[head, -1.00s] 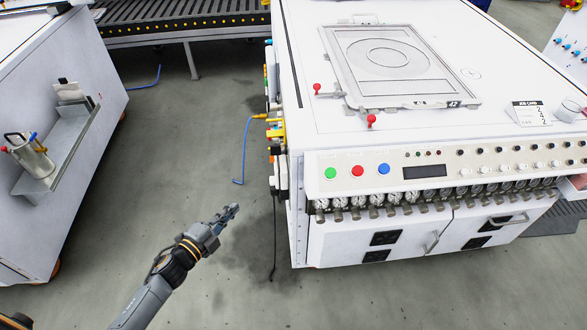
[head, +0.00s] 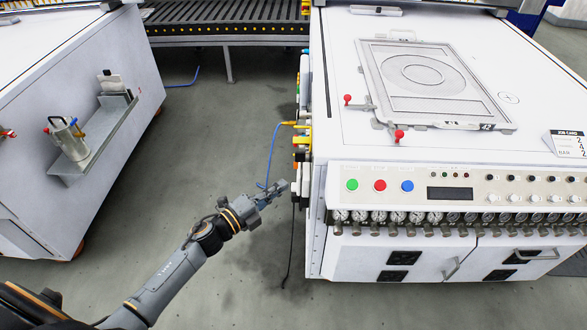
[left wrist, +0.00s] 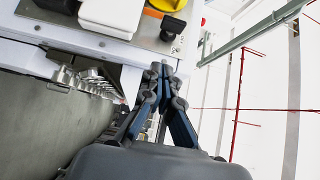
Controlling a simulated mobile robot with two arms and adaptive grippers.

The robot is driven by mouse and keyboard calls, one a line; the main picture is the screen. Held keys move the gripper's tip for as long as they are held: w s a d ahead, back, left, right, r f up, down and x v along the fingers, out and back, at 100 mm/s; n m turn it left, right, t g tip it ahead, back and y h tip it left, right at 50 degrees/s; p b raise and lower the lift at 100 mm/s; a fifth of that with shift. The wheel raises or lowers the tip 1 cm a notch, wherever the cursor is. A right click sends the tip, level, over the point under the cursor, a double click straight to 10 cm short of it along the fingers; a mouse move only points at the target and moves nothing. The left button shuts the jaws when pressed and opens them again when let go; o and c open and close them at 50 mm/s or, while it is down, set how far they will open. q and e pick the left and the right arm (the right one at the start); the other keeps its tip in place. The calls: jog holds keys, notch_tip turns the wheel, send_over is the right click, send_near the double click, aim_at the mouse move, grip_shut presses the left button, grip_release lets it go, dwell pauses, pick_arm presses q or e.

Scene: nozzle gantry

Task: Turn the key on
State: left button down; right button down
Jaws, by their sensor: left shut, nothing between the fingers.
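My left gripper (head: 280,188) is shut and empty, in front of the left side of the white machine cabinet (head: 316,230). In the left wrist view its fingertips (left wrist: 161,72) point at the edge of a side panel (left wrist: 130,45). On that panel are a black, upright piece (left wrist: 173,27) that may be the key, a white block (left wrist: 112,15) and a yellow round part (left wrist: 166,5). The fingers appear apart from the black piece. I cannot make out a key for certain in either view. My right gripper is not in view.
The cabinet front has green (head: 352,185), red (head: 380,185) and blue (head: 407,186) buttons above a row of gauges. A yellow fitting (head: 302,140) juts from its left side, with a blue hose (head: 271,155). Grey floor (head: 200,130) is free between the cabinets.

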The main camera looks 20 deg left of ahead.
aim_at(300, 157)
pick_arm(q)
jog(key=w+d+b, duration=0.1)
jog(key=w+b, duration=0.1)
jog(key=w, duration=0.6)
jog(key=shift+w+d, duration=0.2)
jog(key=shift+d, duration=0.05)
